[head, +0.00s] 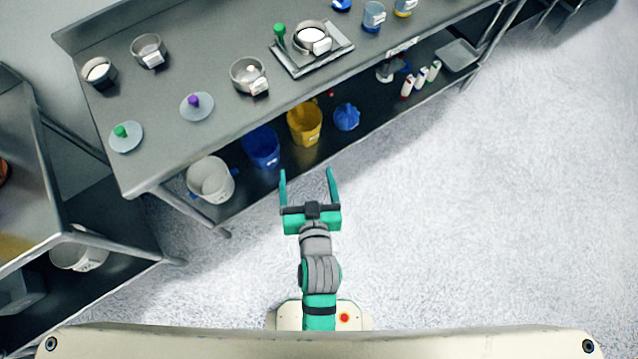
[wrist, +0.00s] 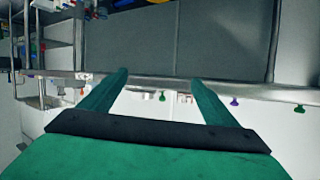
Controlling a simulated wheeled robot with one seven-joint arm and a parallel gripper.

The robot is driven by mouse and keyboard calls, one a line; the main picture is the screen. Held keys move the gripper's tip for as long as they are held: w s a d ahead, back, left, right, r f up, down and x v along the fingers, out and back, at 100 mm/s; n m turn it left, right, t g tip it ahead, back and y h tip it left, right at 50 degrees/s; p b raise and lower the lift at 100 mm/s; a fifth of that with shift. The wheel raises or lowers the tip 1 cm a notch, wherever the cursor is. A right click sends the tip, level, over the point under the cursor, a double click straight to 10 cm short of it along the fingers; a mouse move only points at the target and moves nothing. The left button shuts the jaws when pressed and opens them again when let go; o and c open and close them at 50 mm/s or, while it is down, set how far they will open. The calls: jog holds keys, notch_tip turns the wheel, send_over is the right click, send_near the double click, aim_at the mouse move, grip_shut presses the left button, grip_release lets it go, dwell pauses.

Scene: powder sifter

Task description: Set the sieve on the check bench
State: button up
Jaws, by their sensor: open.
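Several round metal pans with white labels stand on the long grey bench (head: 205,135), and I cannot tell for sure which is the sieve. One pan (head: 312,32) with white inside sits on a flat metal tray (head: 288,68). Another pan (head: 243,72) stands left of it near the front edge. Two more, a left pan (head: 97,70) and a right pan (head: 148,47), stand at the back left. My gripper (head: 307,172) is open and empty over the floor in front of the bench. Its spread fingers also show in the wrist view (wrist: 158,78).
A lid with a purple knob (head: 195,106) and one with a green knob (head: 125,136) lie on the bench. White (head: 210,180), blue (head: 262,147) and yellow (head: 304,124) buckets fill the lower shelf. Another table (head: 28,190) stands left. The floor at right is clear.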

jog(key=s+d+r+h, duration=0.1)
jog(key=s, duration=0.9)
jog(key=s+d+r+t+h, duration=0.1)
jog(key=s+d, duration=0.1)
jog(key=s, duration=0.7)
jog(key=shift+s+m+t, duration=0.3)
jog(key=shift+s, duration=0.05)
